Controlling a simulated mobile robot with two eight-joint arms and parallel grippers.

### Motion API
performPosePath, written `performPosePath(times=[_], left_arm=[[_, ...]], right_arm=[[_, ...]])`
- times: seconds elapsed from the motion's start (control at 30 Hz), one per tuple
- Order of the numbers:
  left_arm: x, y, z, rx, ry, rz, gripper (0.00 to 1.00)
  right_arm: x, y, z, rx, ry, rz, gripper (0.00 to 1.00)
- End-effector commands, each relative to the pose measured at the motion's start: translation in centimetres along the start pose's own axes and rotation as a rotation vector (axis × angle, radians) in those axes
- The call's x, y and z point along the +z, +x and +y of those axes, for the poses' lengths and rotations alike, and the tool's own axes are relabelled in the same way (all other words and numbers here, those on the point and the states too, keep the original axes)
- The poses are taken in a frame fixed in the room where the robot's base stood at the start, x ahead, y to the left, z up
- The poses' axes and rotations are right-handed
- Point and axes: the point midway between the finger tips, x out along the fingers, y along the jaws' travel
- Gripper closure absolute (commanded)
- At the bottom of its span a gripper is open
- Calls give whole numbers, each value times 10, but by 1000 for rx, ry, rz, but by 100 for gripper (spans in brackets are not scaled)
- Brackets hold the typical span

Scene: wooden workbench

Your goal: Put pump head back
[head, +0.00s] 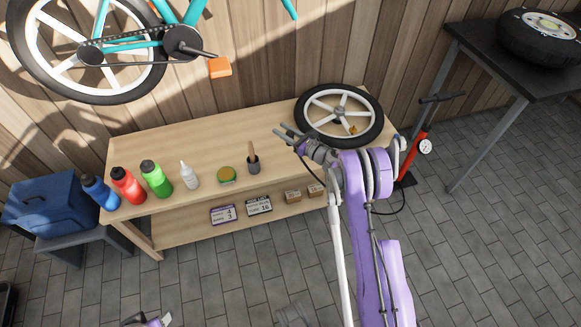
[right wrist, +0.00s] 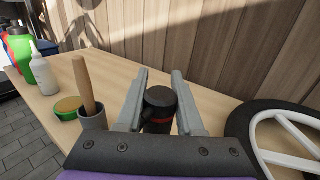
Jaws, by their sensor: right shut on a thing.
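The pump head (right wrist: 160,103), a black cylinder with a red band, sits between the fingers of my right gripper (right wrist: 160,76) in the right wrist view. The gripper is shut on it above the workbench (head: 190,145). In the head view my right gripper (head: 287,133) is left of the spoked wheel, and the pump head cannot be made out there. The red floor pump (head: 417,142) with a black handle and white gauge stands on the floor right of the bench. A black hose (head: 404,200) shows near its base. A bit of my left gripper (head: 150,321) shows at the bottom edge.
The spoked wheel (head: 339,117) lies at the bench's right end. A cup with a wooden-handled tool (head: 253,164), a green tin (head: 227,175), a white bottle (head: 189,176) and several coloured bottles line the front. The bench's back left is clear. A dark table (head: 480,50) stands right.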

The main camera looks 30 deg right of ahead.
Motion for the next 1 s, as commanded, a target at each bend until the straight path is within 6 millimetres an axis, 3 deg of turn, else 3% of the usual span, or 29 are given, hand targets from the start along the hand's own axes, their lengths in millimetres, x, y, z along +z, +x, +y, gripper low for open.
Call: performPosePath(times=[0.4,0.57,0.8,1.0], left_arm=[[6,14,0,0,0,-5,49],[6,15,0,0,0,-6,49],[8,20,0,0,0,-8,49],[8,20,0,0,0,-7,49]], right_arm=[[-70,-1,-8,3,0,1,100],[-80,-1,-8,3,0,1,100],[-112,-1,-8,3,0,1,100],[-112,-1,-8,3,0,0,100]])
